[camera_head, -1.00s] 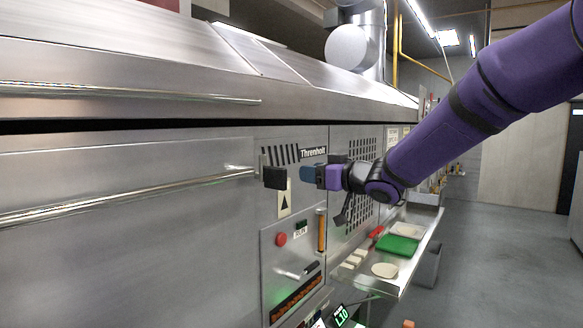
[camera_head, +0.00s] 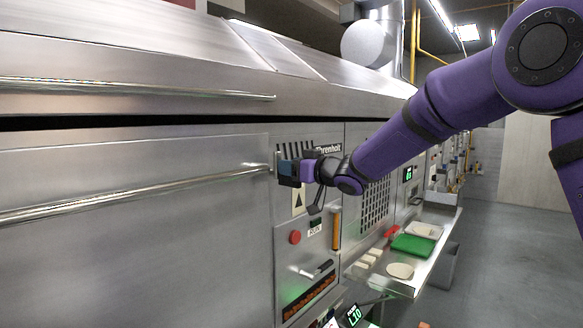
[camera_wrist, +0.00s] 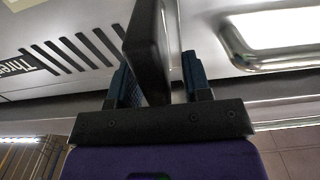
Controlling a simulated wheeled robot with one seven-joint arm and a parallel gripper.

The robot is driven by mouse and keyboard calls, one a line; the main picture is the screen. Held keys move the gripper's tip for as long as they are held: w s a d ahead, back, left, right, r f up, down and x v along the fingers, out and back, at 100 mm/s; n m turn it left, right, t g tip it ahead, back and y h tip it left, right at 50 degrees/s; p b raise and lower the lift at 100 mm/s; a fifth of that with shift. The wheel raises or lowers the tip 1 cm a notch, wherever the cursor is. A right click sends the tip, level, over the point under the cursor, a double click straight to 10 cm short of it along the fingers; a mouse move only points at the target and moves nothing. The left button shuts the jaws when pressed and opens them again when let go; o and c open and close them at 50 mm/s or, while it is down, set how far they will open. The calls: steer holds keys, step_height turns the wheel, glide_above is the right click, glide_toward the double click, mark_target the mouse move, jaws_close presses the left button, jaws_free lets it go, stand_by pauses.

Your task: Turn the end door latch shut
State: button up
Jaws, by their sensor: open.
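The end door latch (camera_wrist: 150,40) is a black block-like handle on the steel machine front. In the wrist view it stands between the two blue fingers of my gripper (camera_wrist: 161,78), closer to the left finger. Whether either finger touches it cannot be told. In the head view my gripper (camera_head: 288,170) is at the latch, beside the right edge of the large steel door (camera_head: 120,165), and hides most of the latch. My gripper is open around the latch.
A long bar handle (camera_head: 130,193) runs across the door and ends close to my gripper. Below are a red button (camera_head: 295,237) and a small black-gripped lever (camera_head: 318,271). At the right, a steel shelf (camera_head: 408,287) holds a green board (camera_head: 414,245). The floor at right is clear.

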steer(key=shift+w+a, duration=0.1)
steer(key=shift+a, duration=0.05)
steer(key=shift+c, duration=0.3)
jaws_close()
steer(key=shift+n, duration=0.3)
steer(key=shift+s+a+f+n, duration=0.25)
steer(key=shift+s+f+n, duration=0.15)
steer(key=shift+n, duration=2.5)
steer(key=shift+s+a+f+n, duration=0.3)
steer(key=shift+f+n, duration=0.25)
steer(key=shift+n, duration=2.35)
steer(key=shift+s+a+f+n, duration=0.25)
steer(key=shift+s+f+n, duration=0.15)
steer(key=shift+n, duration=2.5)
steer(key=shift+f, duration=0.1)
